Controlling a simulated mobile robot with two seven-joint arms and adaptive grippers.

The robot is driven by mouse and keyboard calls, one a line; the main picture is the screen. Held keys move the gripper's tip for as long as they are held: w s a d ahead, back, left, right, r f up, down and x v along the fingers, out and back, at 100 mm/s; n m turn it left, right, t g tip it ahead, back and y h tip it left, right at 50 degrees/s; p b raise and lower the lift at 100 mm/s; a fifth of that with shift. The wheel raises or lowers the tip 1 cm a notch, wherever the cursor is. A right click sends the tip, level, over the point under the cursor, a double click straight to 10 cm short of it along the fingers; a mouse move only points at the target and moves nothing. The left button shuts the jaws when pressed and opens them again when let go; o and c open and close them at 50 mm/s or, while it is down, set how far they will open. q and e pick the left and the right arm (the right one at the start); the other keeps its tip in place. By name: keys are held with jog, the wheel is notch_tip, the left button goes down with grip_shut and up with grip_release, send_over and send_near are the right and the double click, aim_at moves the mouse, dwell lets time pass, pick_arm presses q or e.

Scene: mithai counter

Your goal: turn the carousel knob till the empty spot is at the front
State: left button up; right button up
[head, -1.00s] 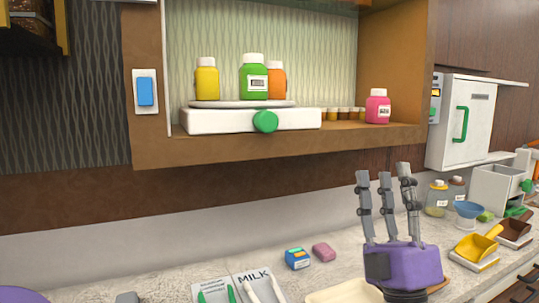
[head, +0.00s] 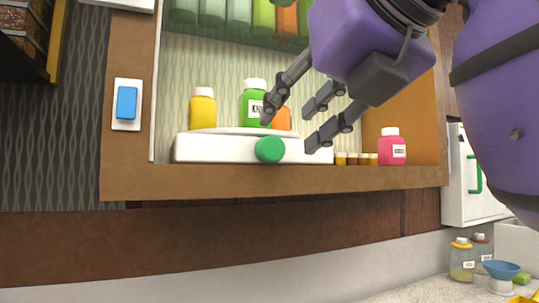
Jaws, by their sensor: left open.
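The carousel's low white base (head: 220,149) stands on the wall shelf. Its round green knob (head: 270,150) faces me. On the pale turntable (head: 238,131) stand a yellow bottle (head: 203,112) at the left, a green bottle (head: 251,107) near the middle and an orange bottle (head: 282,119), partly hidden behind the green one and my finger. I cannot tell surely where the empty spot is. My left gripper (head: 292,131) is open and empty, its fingers pointing down-left just above and right of the knob. One finger overlaps the green bottle's edge in view; contact is unclear.
A pink bottle (head: 391,150) and several small jars (head: 356,159) stand right of the carousel. The wooden cabinet (head: 130,181) frames the shelf, with a blue switch (head: 127,103) at its left.

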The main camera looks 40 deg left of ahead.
aim_at(271, 143)
pick_arm(q)
jog(key=x, duration=0.7)
jog(key=shift+w+a, duration=0.2)
jog(key=shift+a, duration=0.05)
jog(key=c, duration=1)
